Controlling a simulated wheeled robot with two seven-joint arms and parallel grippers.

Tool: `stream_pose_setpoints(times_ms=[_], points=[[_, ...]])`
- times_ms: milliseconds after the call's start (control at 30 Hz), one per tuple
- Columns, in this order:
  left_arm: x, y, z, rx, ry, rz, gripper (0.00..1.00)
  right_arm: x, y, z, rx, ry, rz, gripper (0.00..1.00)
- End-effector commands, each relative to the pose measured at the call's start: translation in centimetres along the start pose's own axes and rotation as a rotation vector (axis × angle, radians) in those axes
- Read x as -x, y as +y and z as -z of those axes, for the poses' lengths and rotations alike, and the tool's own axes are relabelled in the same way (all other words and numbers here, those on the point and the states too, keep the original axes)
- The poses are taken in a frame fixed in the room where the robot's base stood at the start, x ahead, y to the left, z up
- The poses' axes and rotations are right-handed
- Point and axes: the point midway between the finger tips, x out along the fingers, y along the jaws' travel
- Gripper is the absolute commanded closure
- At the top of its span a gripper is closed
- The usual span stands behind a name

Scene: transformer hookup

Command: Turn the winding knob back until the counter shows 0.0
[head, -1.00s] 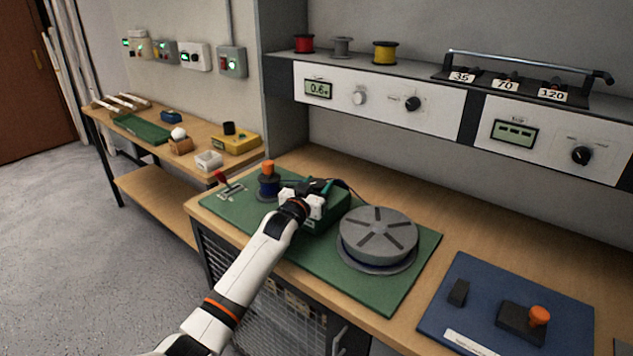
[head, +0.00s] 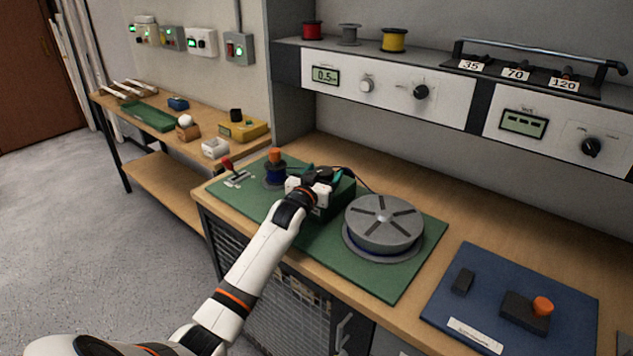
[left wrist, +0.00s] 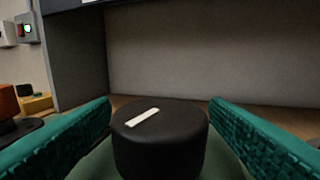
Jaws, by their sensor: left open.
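The winding knob (left wrist: 160,140) is a black round knob with a white line on top, seen close in the left wrist view. The line slants up to the right. My left gripper (head: 316,184) is at the dark green winder box (head: 335,203) on the green mat. Its green-padded fingers stand on either side of the knob, with a gap showing at each side. It is open. The counter (head: 325,75) on the left shelf panel reads about 0.5; its last small mark is unclear. My right gripper is not in view.
A grey slotted drum (head: 384,222) stands right of the winder. A blue spool with an orange top (head: 275,170) and a red-handled lever (head: 229,168) stand to its left. A blue mat (head: 480,300) lies at the right.

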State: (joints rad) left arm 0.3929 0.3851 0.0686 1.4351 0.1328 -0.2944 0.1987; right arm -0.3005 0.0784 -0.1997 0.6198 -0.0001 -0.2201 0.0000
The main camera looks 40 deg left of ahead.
Motion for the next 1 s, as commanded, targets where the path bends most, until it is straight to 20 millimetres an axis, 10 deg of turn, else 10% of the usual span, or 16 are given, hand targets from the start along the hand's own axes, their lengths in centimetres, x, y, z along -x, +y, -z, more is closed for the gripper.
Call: stream_pose_setpoints(times_ms=[600, 1000], points=[[10.2, 0.0, 0.1, 0.001, 0.001, 0.0, 0.3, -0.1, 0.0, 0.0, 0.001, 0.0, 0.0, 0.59], [11.6, 0.0, -0.1, 0.001, -0.001, 0.0, 0.3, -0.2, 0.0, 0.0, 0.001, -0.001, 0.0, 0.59]])
